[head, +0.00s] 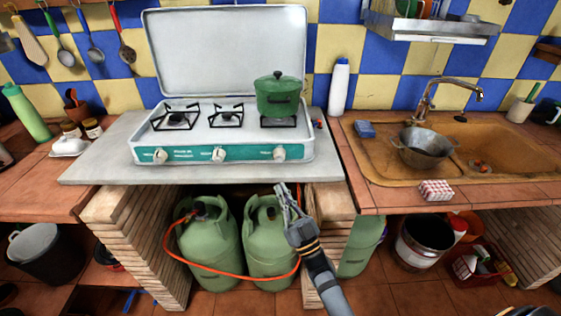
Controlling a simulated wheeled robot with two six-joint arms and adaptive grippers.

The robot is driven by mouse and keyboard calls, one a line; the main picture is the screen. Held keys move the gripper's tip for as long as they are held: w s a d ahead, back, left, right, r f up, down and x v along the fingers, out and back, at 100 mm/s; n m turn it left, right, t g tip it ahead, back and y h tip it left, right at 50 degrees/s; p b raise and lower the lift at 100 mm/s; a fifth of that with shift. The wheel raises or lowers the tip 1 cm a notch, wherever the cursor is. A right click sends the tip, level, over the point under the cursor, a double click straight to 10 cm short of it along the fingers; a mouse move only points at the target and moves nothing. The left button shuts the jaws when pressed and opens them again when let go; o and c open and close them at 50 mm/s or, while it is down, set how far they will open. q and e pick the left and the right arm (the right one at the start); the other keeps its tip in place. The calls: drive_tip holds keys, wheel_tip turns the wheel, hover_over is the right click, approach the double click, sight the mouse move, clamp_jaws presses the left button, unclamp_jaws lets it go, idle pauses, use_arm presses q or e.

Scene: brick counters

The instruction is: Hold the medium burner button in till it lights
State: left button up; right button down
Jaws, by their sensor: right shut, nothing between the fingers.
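The white camping stove (190,142) stands on the grey slab with its lid raised. Its teal front panel carries three pale knobs: the left knob (160,156), the middle knob (218,154) and the right knob (279,153). The panel lettering is too small to read, so I cannot tell which is the medium burner's. The left burner (176,119) and middle burner (226,115) are bare, with no flame visible. A green lidded pot (278,97) covers the right burner. My right gripper (284,190) is shut and empty, below the right knob and apart from it. My left gripper is out of view.
The grey slab (100,172) juts out above my right gripper. Green gas bottles (210,245) with an orange hose stand below. A white bottle (339,88) stands right of the stove. The sink (380,160) holds a metal pan (425,146). A checked box (436,190) lies at its front edge.

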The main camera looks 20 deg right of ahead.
drive_tip(key=b, duration=0.4)
approach(279, 159)
drive_tip(key=w+a+r, duration=0.1)
drive_tip(key=a+r, duration=0.1)
drive_tip(key=r, duration=0.1)
drive_tip(key=w+r, duration=0.1)
drive_tip(key=shift+w+a+r, duration=0.2)
drive_tip(key=shift+w+a, duration=0.1)
drive_tip(key=shift+a, duration=0.1)
drive_tip(key=shift+w+d+r+b, duration=0.15)
drive_tip(key=shift+w+b, duration=0.15)
drive_tip(key=shift+w, duration=0.25)
drive_tip(key=shift+w+d, duration=0.1)
drive_tip(key=shift+w, duration=0.25)
